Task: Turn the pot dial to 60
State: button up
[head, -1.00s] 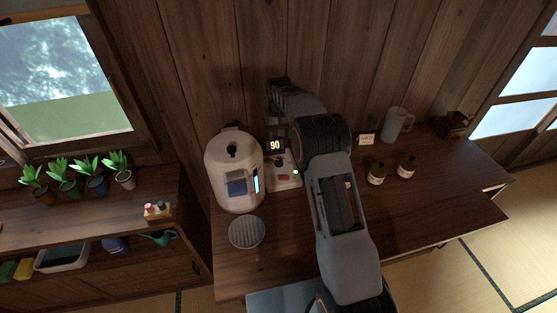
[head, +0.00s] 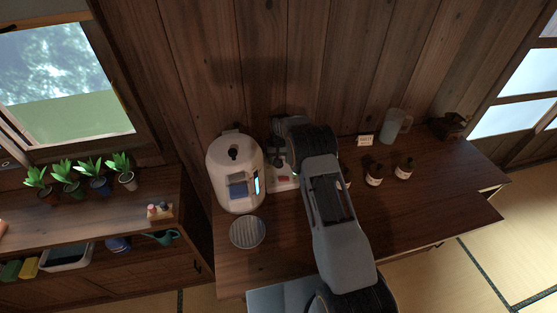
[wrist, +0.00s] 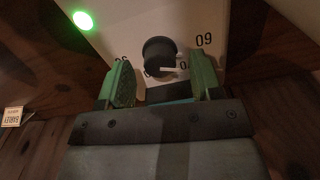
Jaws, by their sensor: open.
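The pot dial (wrist: 158,53) is a dark round knob on a pale panel (wrist: 105,35) in the wrist view. Its white pointer faces the lower right of the picture, beside a partly hidden number ending in 0. The 60 mark appears upside down to the right of the dial. My gripper (wrist: 160,68) is open, with a green finger on each side of the dial; contact cannot be told. In the head view the white pot (head: 233,172) stands left of the control box (head: 283,184). My arm hides the dial and display there.
A green light (wrist: 84,20) glows on the panel. A round grey trivet (head: 247,232) lies before the pot. Two brown jars (head: 375,175), a clear pitcher (head: 394,126) and a small sign (head: 364,141) stand to the right. The counter's front right is clear.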

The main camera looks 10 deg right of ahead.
jog(key=shift+f, duration=0.65)
